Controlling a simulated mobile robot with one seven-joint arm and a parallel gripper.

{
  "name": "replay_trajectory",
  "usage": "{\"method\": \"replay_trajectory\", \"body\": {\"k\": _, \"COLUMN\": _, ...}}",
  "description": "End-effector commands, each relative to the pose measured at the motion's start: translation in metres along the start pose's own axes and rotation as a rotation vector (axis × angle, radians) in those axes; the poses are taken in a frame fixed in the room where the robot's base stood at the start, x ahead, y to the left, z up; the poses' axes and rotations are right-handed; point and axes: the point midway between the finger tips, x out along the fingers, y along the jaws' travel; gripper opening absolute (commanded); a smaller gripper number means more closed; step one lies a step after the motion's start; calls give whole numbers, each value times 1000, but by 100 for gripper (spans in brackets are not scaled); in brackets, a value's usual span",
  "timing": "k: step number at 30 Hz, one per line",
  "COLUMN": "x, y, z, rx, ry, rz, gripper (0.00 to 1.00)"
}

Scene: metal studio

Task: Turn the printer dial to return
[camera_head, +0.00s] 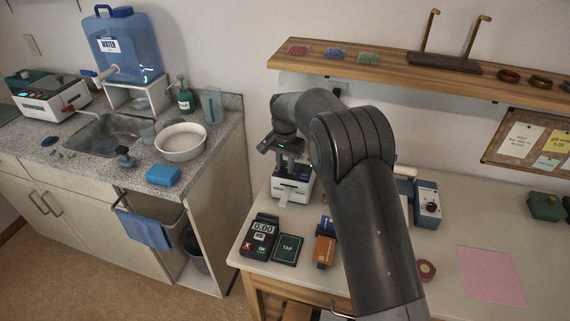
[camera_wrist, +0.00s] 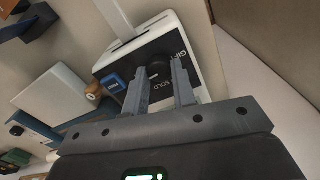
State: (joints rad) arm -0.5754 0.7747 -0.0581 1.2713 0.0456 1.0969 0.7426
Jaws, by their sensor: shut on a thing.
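The printer (camera_head: 294,188) is a small white box with a black top face, standing at the back left of the table, with a paper slip at its front. In the wrist view the printer's black face (camera_wrist: 190,52) carries the words GIFT and SOLD around a dark round dial (camera_wrist: 157,69). My gripper (camera_head: 291,170) reaches down over the printer from above. In the wrist view my gripper (camera_wrist: 162,80) has its two grey fingers on either side of the dial, closed on it. The fingers hide part of the face, and I cannot read a return label or the pointer's direction.
A card terminal (camera_head: 262,236), a dark TAP pad (camera_head: 288,249) and a card holder (camera_head: 325,249) stand in front of the printer. A blue device (camera_head: 427,204) is to the right, behind my arm. A wooden shelf (camera_head: 390,66) hangs above. A pink sheet (camera_head: 490,275) lies at the right.

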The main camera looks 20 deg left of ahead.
Motion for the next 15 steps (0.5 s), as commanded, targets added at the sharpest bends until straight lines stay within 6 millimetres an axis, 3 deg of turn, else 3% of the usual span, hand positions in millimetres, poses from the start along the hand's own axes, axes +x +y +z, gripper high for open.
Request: {"method": "replay_trajectory", "body": {"k": 15, "x": 0, "y": 0, "z": 0, "rx": 93, "ry": 1, "rz": -1, "gripper": 1}}
